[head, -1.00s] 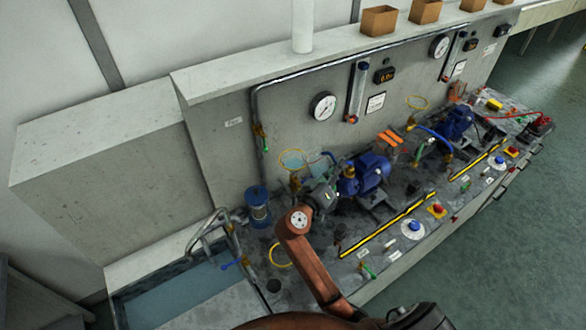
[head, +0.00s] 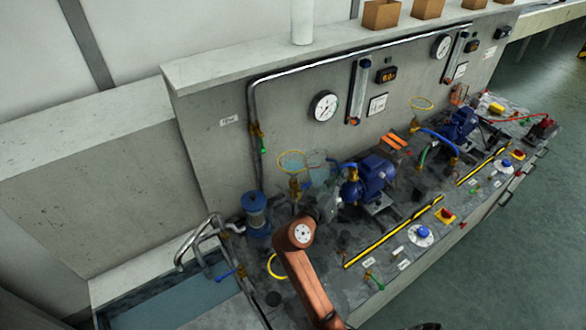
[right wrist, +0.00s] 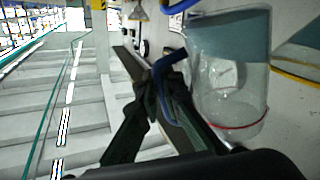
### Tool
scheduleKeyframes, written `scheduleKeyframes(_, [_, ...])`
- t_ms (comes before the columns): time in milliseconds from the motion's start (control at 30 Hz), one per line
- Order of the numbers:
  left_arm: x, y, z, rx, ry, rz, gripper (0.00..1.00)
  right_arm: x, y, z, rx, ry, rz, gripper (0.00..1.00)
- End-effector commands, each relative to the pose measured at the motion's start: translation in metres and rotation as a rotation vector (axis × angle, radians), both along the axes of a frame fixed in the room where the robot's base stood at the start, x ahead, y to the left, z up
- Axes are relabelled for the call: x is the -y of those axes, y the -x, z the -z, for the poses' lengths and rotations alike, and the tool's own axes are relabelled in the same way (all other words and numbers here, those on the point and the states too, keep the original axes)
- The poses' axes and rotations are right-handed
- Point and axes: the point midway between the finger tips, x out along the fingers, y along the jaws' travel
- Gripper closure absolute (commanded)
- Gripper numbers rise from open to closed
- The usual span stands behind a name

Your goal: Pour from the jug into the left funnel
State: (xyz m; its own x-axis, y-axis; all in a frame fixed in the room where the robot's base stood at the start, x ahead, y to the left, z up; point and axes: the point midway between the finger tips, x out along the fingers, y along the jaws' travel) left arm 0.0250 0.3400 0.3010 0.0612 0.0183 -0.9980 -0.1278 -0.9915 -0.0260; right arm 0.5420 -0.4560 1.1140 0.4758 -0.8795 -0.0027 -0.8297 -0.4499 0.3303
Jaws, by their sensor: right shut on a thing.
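The clear jug (head: 318,165) is beside the left funnel (head: 291,161), close to its right in the head view. The funnel shows as a yellow ring with a pale blue-green inside. My right gripper (head: 327,203) is below the jug. In the right wrist view, its dark fingers (right wrist: 160,98) are shut on the jug's blue handle. There the jug (right wrist: 222,90) shows blue-green liquid and a red line around its wall. A yellow rim (right wrist: 297,77) lies just beyond the jug. The jug's exact tilt and any stream are not clear. My left gripper is not in view.
A blue pump (head: 374,175) stands right of my gripper on the crowded bench. A blue-capped cylinder (head: 256,213) and bent metal pipes (head: 200,240) stand to the left. A second funnel ring (head: 422,103) is further right. The wall panel with a gauge (head: 325,106) rises behind.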

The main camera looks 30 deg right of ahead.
Motion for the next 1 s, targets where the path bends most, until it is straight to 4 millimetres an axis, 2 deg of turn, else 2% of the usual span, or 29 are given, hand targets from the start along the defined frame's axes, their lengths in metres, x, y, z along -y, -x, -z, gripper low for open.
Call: scheduleKeyframes(1000, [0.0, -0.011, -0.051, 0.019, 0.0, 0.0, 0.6, 0.0, 0.0, -0.079, 0.002, 0.001, -0.001, 1.0])
